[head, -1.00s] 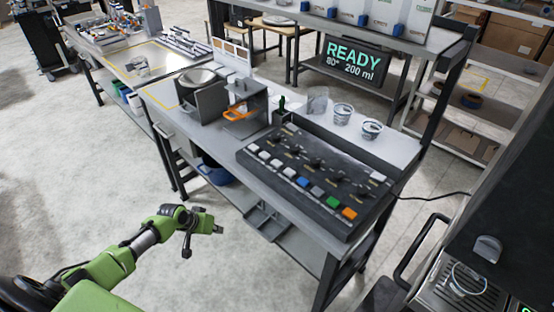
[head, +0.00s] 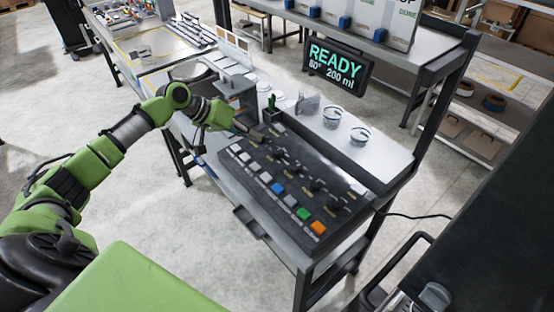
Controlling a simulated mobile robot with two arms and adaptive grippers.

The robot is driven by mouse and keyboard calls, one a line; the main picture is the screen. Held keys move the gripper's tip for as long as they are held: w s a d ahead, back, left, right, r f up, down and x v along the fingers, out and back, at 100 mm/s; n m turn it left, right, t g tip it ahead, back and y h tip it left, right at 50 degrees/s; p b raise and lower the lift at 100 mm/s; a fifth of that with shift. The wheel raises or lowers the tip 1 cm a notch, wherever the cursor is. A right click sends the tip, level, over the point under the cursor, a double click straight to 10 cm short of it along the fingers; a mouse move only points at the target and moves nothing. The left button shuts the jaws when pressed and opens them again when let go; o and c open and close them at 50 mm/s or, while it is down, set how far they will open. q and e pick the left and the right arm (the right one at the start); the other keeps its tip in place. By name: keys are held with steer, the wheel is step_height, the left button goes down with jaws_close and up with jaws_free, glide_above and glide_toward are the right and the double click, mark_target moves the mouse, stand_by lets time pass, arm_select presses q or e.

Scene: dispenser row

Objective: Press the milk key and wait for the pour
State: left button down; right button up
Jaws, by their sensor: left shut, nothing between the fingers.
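The dark key panel (head: 343,190) lies on the grey bench. Along its front edge runs a row of keys: several pale ones (head: 254,166), a blue one (head: 278,188), a grey one, a green one (head: 304,214) and an orange one (head: 318,227). The key labels are too small to read, so I cannot tell which is milk. My left gripper (head: 240,127) is shut and empty, above the panel's far left end, apart from the front keys as far as I can tell. The display (head: 338,65) reads READY and 200 ml. My right gripper is not in view.
Two cups (head: 332,116) (head: 360,136) stand on the bench behind the panel. A small plant (head: 272,104) and a grey stand (head: 238,90) are close to my left gripper. A dark machine (head: 470,220) fills the right side.

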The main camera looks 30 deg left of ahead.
mark_target(253, 166)
arm_select(q)
steer(key=f+b, duration=0.1)
steer(key=b, duration=0.1)
steer(key=f+b, duration=0.1)
steer(key=shift+s+a+f, duration=0.3)
steer(key=shift+s, duration=0.05)
step_height(253, 166, down, 4)
steer(key=b, duration=0.3)
steer(key=shift+r, duration=0.15)
step_height(253, 166, down, 2)
steer(key=shift+b, duration=0.6)
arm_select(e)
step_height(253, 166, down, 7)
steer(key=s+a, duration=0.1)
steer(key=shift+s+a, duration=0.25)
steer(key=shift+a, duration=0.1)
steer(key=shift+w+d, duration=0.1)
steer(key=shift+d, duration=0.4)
arm_select(q)
steer(key=shift+f, duration=0.2)
